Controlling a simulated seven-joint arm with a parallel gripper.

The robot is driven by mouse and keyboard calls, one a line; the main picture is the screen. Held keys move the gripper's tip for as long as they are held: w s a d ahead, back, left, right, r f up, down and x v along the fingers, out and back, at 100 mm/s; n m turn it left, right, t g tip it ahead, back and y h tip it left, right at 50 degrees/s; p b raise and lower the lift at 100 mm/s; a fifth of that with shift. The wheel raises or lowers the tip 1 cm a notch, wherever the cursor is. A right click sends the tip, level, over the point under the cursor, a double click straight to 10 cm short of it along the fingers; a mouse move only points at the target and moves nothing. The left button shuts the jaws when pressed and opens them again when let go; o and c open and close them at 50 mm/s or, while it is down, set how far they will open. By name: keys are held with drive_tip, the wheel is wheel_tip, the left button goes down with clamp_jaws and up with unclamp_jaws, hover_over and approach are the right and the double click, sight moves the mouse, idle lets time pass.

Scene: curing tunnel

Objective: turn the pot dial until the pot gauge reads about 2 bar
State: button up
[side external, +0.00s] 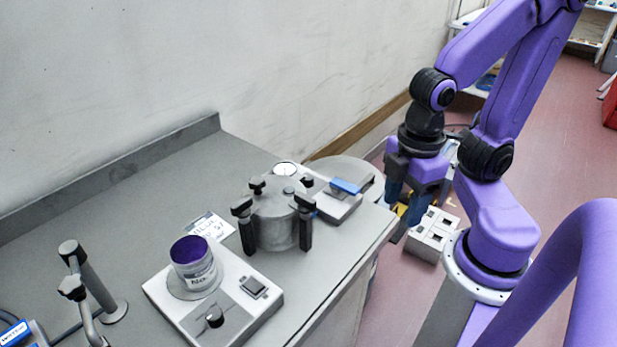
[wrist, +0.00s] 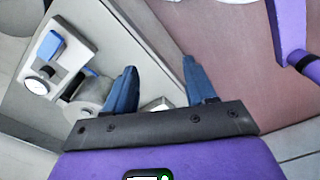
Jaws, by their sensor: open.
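The pot (side external: 275,222) is a grey metal cylinder with black clamp handles, standing near the bench's right edge in the side view. The small round white gauge (side external: 285,169) shows just behind it. In the wrist view the gauge (wrist: 37,86) sits at the left on a pale base; its reading is too small to make out. I cannot clearly pick out the pot dial. My gripper (side external: 405,208) is open and empty, to the right of the pot and past the bench edge. Its blue fingers (wrist: 160,66) stand apart in the wrist view, touching nothing.
A pale base with a blue lever (side external: 345,187) lies behind the pot. A mixer plate with a purple-filled cup (side external: 193,262) and black knob (side external: 214,317) stands in front. A metal post (side external: 92,280) rises at left. A white slotted block (side external: 433,235) is below my gripper.

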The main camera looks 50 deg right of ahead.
drive_tip(key=shift+o, duration=0.3)
wheel_tip(320, 180, up, 2)
drive_tip(key=m, duration=0.1)
hover_over(308, 177)
drive_tip(key=shift+g, duration=0.3)
wheel_tip(308, 177, down, 16)
drive_tip(key=shift+f, duration=0.15)
drive_tip(key=shift+c, duration=0.3)
drive_tip(key=c, duration=1)
